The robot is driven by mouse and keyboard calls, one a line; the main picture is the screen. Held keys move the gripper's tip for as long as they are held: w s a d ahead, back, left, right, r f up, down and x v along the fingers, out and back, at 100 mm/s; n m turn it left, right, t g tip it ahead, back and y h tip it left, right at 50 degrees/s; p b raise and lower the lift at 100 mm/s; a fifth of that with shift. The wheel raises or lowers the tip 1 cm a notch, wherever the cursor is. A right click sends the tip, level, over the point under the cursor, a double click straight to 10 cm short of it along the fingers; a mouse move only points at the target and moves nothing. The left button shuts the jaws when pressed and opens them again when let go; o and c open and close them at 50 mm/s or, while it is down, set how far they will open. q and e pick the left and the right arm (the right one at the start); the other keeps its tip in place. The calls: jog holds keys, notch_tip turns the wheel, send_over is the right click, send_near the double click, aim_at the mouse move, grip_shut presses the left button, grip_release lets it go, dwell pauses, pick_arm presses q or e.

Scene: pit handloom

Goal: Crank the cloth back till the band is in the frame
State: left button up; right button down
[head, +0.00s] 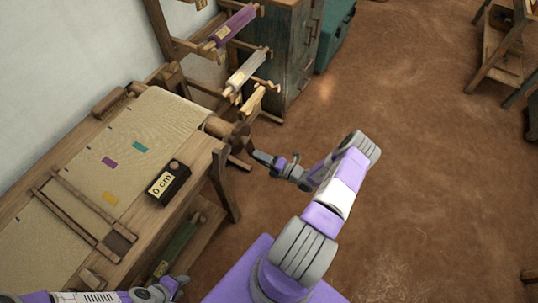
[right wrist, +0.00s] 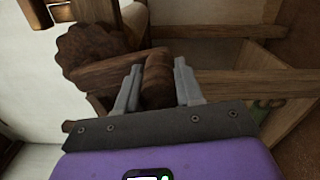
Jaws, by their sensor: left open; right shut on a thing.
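The tan cloth (head: 65,160) is stretched over the loom. It carries a purple patch (head: 109,162), a teal patch (head: 140,147) and a yellow patch (head: 110,198). I cannot tell which mark is the band. My right gripper (head: 256,155) is at the crank by the roller's end. In the right wrist view my right gripper (right wrist: 157,85) is shut on the brown crank handle (right wrist: 157,78). My left gripper (head: 180,283) is open and empty beside the loom's front edge.
A black counter (head: 168,184) reading "0 cm" stands on the loom's edge. A rack with purple (head: 233,25) and pale rolls (head: 246,70) and a green cabinet (head: 295,40) stand beyond the crank.

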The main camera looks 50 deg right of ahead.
jog(key=shift+a+f, duration=0.1)
jog(key=shift+a, duration=0.05)
jog(key=shift+s, duration=0.1)
jog(key=c, duration=0.7)
grip_release()
jog(key=shift+c, duration=0.2)
jog(key=s+d, duration=0.1)
jog(key=s, duration=0.6)
jog(key=shift+s+d+p, duration=0.2)
jog(key=shift+d+p, duration=0.1)
jog(key=shift+p, duration=0.15)
